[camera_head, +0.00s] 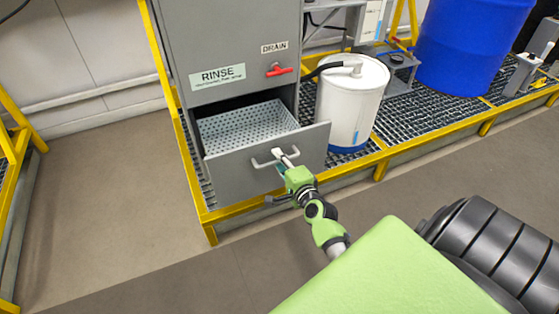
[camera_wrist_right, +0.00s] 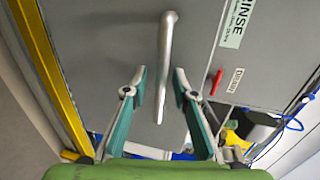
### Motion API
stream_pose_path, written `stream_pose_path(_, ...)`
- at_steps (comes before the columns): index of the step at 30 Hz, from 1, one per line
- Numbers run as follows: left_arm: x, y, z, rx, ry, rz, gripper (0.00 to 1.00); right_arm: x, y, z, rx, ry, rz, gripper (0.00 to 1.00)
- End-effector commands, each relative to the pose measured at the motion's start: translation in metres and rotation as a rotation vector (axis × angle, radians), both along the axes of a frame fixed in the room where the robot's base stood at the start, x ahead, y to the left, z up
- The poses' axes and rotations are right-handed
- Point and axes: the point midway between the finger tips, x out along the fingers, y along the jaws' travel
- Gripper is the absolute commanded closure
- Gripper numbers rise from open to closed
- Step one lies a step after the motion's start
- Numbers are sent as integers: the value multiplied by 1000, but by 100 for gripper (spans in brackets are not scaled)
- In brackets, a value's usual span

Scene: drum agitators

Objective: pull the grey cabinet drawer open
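The grey cabinet drawer (camera_head: 235,177) is pulled out from the grey cabinet (camera_head: 230,40), and its perforated inner tray (camera_head: 245,125) shows. Its pale bar handle (camera_head: 260,164) is on the drawer front. My right gripper (camera_head: 284,160) is at the handle. In the right wrist view, the handle (camera_wrist_right: 167,45) runs between the two fingertips of the gripper (camera_wrist_right: 160,78). The fingers are apart, one on each side of the bar, with visible gaps, so the gripper looks open around it. My left gripper is not in view.
A white drum (camera_head: 345,100) stands right of the drawer on the grating, with a blue barrel (camera_head: 470,45) farther right. A yellow frame edge (camera_head: 235,208) runs below the drawer. A red drain handle (camera_head: 279,70) is above it. The floor (camera_head: 100,200) at left is clear.

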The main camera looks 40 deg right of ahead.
Motion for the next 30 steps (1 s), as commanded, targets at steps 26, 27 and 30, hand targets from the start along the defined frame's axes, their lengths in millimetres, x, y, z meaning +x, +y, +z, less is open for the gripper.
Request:
stream_pose_path(26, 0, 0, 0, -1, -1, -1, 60, -110, 26, 23, -1, 1, 0, 74)
stream_pose_path(27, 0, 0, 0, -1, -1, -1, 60, -112, 27, 24, 0, 0, 0, 74)
stream_pose_path(30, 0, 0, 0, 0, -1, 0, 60, -114, 27, 24, 0, 1, 0, 74)
